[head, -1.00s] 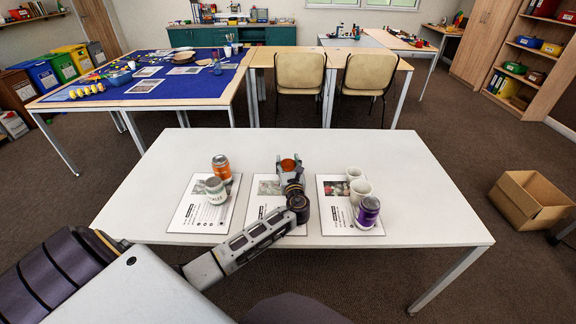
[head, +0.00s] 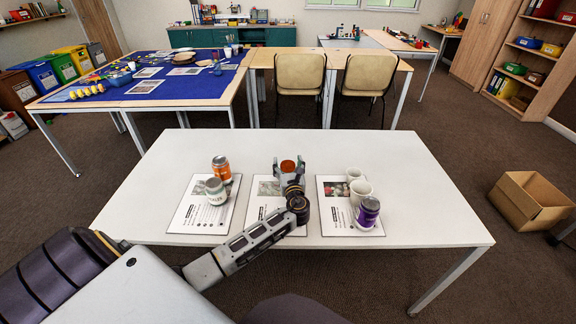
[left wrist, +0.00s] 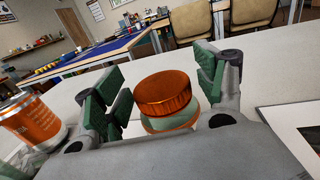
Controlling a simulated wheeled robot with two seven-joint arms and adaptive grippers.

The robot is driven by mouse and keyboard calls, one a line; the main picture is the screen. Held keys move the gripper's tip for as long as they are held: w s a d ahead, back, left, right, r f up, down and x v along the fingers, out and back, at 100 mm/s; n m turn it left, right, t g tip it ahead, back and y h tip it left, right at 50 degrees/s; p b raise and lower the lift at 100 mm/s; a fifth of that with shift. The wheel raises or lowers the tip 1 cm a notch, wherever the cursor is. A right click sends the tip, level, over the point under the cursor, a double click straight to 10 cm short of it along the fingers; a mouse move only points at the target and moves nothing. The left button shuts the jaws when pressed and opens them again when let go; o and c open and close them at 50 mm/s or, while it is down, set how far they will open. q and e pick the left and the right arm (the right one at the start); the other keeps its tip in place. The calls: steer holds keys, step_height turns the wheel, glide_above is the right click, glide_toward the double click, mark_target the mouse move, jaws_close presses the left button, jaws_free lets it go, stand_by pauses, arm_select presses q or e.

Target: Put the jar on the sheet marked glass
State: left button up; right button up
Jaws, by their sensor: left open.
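The jar has an orange lid (head: 288,166) and a clear body; in the left wrist view its ribbed lid (left wrist: 165,93) is up close. It stands upright at the far part of the middle sheet (head: 262,208); my gripper hides its base, so I cannot tell its exact contact. My left gripper (head: 288,171) is open, its green-padded fingers on either side of the jar, with visible gaps in the left wrist view (left wrist: 158,88). The sheet's print is too small to read. My right gripper is out of view.
The left sheet (head: 187,216) holds an orange can (head: 221,169) and a pale can (head: 216,191).

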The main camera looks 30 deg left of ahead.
arm_select(q)
steer(key=shift+s+d, duration=0.45)
steer(key=shift+s, duration=0.05)
steer(key=p+v, duration=0.1)
steer(key=v, duration=0.9)
steer(key=shift+d, duration=0.15)
steer(key=shift+s+d, duration=0.15)
steer(key=shift+s, duration=0.1)
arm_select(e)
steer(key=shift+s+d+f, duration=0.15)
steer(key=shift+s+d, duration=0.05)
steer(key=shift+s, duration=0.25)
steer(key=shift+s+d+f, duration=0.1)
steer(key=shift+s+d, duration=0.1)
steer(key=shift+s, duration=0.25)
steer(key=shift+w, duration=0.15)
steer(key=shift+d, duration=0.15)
